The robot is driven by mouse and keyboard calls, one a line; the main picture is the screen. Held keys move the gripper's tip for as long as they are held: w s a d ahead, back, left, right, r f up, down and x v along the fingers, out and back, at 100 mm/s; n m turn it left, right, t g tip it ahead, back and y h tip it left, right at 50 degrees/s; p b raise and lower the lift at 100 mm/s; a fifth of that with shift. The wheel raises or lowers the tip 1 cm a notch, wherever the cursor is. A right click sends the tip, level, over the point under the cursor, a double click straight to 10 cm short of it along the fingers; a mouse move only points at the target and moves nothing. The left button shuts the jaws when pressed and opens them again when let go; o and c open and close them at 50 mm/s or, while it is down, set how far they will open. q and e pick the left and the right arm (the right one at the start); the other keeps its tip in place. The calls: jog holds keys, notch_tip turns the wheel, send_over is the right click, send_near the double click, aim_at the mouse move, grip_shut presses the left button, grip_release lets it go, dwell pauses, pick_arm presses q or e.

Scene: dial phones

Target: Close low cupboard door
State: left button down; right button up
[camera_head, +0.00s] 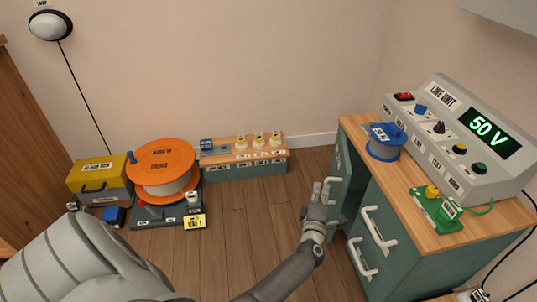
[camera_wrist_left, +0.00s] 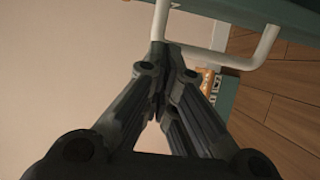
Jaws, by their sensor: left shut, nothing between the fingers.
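The low cupboard door (camera_head: 342,172) is a teal panel on the left part of the wood-topped cabinet (camera_head: 440,246). It stands ajar, with a dark gap beside it. In the left wrist view, a teal panel (camera_wrist_left: 285,14) crosses the top right and carries a white bar handle (camera_wrist_left: 245,62). My left gripper (camera_head: 325,186) is shut and empty at the door's near left side. It also shows shut in the left wrist view (camera_wrist_left: 160,58), with its tips close to the handle. I cannot tell whether they touch it. My right gripper is not in view.
Two white handles, upper (camera_head: 378,226) and lower (camera_head: 362,257), stick out from the cabinet front. A blue spool (camera_head: 385,142) and a grey line unit (camera_head: 460,140) stand on top. An orange reel (camera_head: 160,163) and a low bench (camera_head: 245,168) stand left. The wooden floor between is clear.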

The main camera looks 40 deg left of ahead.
pick_arm(q)
jog(key=shift+w+d, duration=0.2)
jog(key=shift+d, duration=0.3)
jog(key=shift+w+d, duration=0.15)
jog(key=shift+d, duration=0.35)
